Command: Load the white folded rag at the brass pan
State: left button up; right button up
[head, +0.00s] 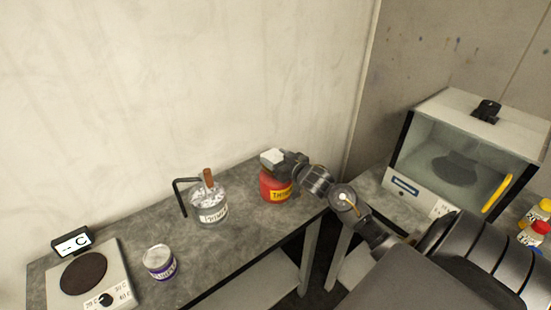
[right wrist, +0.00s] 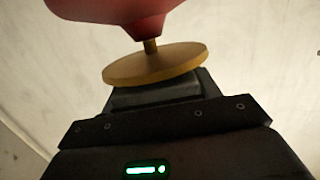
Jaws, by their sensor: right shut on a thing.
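My right gripper (head: 281,161) is at the top of a red can (head: 268,186) with a yellow label, on the grey bench. It is shut on the white folded rag (head: 271,156), a small pale block at its tip. In the right wrist view the brass pan (right wrist: 155,65) sits on a short stem on the red can (right wrist: 115,10), right against the front of my gripper (right wrist: 158,90). The rag is hidden in that view, and the pan is hidden in the head view. I cannot tell whether rag and pan touch. My left gripper is not in view.
A jar (head: 209,203) with a black bent rod beside it, a purple-labelled tin (head: 159,262) and a hotplate (head: 98,288) stand left on the bench. A glass-fronted booth (head: 460,160) with a yellow handle stands right. Capped bottles (head: 535,232) are at the right edge.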

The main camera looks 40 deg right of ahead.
aim_at(276, 157)
jog(key=shift+f+b, duration=0.5)
jog(key=shift+f, duration=0.5)
dwell(0.6)
jog(key=shift+r, duration=0.15)
dwell(0.4)
notch_tip(276, 157, up, 7)
jog(key=p, duration=0.7)
jog(key=shift+p, duration=0.4)
dwell(0.3)
